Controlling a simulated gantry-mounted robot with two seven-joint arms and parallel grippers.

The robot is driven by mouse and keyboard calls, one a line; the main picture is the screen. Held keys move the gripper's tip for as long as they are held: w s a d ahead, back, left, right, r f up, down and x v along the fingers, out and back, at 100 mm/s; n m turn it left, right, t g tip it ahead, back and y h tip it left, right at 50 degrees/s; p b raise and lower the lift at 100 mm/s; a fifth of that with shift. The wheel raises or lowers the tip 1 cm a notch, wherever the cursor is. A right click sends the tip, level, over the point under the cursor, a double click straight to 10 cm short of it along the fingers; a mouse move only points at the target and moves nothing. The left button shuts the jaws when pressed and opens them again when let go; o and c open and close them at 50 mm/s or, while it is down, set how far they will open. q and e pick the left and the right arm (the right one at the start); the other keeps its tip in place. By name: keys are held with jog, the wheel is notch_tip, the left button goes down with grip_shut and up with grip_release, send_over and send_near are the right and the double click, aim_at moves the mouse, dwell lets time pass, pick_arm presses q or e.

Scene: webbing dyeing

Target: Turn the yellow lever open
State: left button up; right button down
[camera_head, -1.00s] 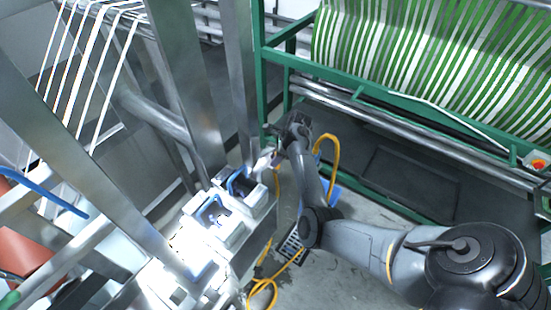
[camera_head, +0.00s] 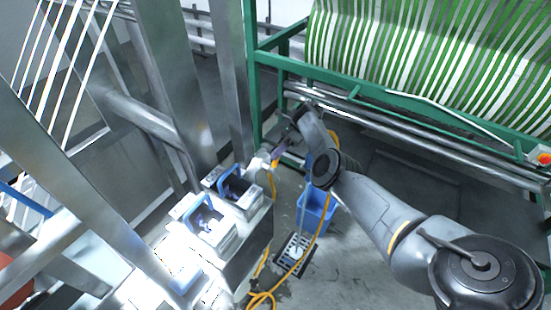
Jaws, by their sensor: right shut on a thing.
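My right gripper (camera_head: 277,156) is at the end of the dark grey arm, pointing down-left beside the upper end of the metal box unit. It is shut on the yellow lever (camera_head: 275,164), of which only a small yellow-orange bit shows at the fingertips. A pale fitting (camera_head: 261,163) is just left of the fingers. The lever's exact angle is too small and too covered to tell. My left gripper is not in view.
A green frame (camera_head: 252,85) with striped green-white webbing (camera_head: 420,60) is behind. A blue bin (camera_head: 315,208), a yellow hose (camera_head: 266,298) and a floor drain (camera_head: 294,250) are below.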

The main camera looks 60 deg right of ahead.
jog(key=shift+d+f, duration=0.1)
dwell(0.3)
jog(key=c, duration=1)
grip_release()
jog(key=shift+o, duration=0.2)
jog(key=shift+s+d+r+b, duration=0.2)
jog(key=shift+d+r+b, duration=0.2)
jog(key=shift+d, duration=0.1)
jog(key=b+v, duration=0.3)
jog(key=v, duration=0.6)
jog(key=shift+d+r+b, duration=0.15)
jog(key=shift+d+b, duration=0.1)
jog(key=shift+b, duration=0.15)
